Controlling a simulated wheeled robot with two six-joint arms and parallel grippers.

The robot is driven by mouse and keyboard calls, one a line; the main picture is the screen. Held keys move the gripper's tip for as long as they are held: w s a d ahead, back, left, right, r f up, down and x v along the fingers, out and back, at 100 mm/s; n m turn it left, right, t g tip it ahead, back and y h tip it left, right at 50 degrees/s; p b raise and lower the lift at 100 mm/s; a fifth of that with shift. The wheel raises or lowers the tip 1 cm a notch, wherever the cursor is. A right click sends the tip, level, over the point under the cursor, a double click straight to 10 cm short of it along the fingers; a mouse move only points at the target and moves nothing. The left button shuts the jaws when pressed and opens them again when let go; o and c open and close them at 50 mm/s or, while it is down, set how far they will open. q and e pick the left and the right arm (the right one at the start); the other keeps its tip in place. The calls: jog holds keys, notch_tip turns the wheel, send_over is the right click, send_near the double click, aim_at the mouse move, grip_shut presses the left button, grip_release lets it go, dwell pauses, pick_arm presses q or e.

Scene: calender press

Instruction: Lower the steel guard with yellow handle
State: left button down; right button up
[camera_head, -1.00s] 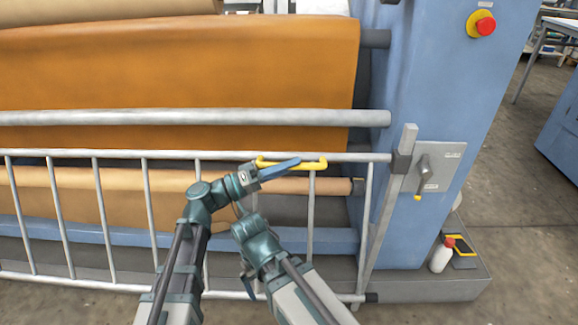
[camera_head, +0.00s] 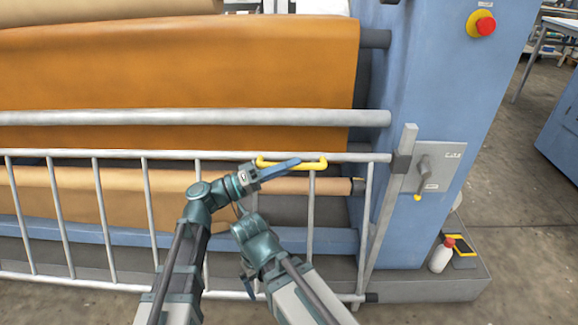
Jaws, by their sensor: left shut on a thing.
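The steel guard (camera_head: 148,205) is a barred grey frame standing upright across the lower front of the press. Its yellow handle (camera_head: 312,164) is on the top rail near the right end. My left gripper (camera_head: 283,168) is at the handle, its fingers shut on the handle's bar. The fingers hide part of the handle.
A blue machine column (camera_head: 440,85) stands at the right with a red emergency button (camera_head: 485,26) and a grey lever plate (camera_head: 450,150). A white bottle with a red cap (camera_head: 441,256) stands on the base at the lower right. Orange material (camera_head: 180,70) hangs behind the guard.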

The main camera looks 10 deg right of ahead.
pick_arm(q)
jog(key=shift+f, duration=0.1)
notch_tip(320, 180, down, 34)
jog(key=b, duration=3.4)
jog(key=shift+r, duration=0.2)
jog(key=c, duration=0.8)
grip_release()
jog(key=shift+o, duration=0.2)
jog(key=w+r+v, duration=0.1)
jog(key=r+v, duration=0.2)
jog(key=v, duration=1.1)
jog(key=shift+s+a+f, duration=0.3)
jog(key=shift+s+a, duration=0.2)
jog(key=shift+a, duration=0.2)
